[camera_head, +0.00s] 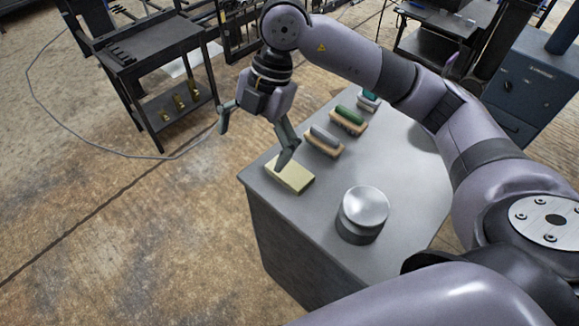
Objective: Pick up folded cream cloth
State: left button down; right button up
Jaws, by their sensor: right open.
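The folded cream cloth (293,176) lies flat near the left edge of the grey table top (405,185). My right gripper (252,149) is open and empty, above the table's left side. One finger is by the cloth, in front of part of its far edge; I cannot tell whether it touches. The other finger is out to the left, past the table's edge. My left gripper is not in view.
Several brush-like blocks stand behind the cloth, among them a grey-topped one (324,142) and a green-topped one (349,117). A round metal container (362,213) stands to the right. A black cart (150,60) and a blue cabinet (535,85) stand beyond.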

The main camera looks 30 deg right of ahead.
jog(key=w+d+r+m+h, duration=0.1)
jog(key=w+d+m+h, duration=0.25)
jog(key=d, duration=0.55)
jog(key=p, duration=0.1)
send_over(290, 171)
jog(key=shift+n+t+h, duration=0.25)
jog(key=shift+n+t, duration=0.05)
jog(key=shift+n, duration=0.05)
notch_tip(290, 171, down, 12)
jog(key=shift+w+d+r, duration=0.15)
jog(key=shift+r, duration=0.05)
jog(key=shift+f+p, duration=0.55)
jog(key=shift+p, duration=0.05)
notch_tip(290, 171, down, 4)
jog(key=shift+r+p, duration=0.2)
jog(key=shift+p, duration=0.35)
jog(key=shift+f, duration=0.35)
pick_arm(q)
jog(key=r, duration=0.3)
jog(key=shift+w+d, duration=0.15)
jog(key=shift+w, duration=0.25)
pick_arm(e)
jog(key=shift+c, duration=0.2)
jog(key=c, duration=0.8)
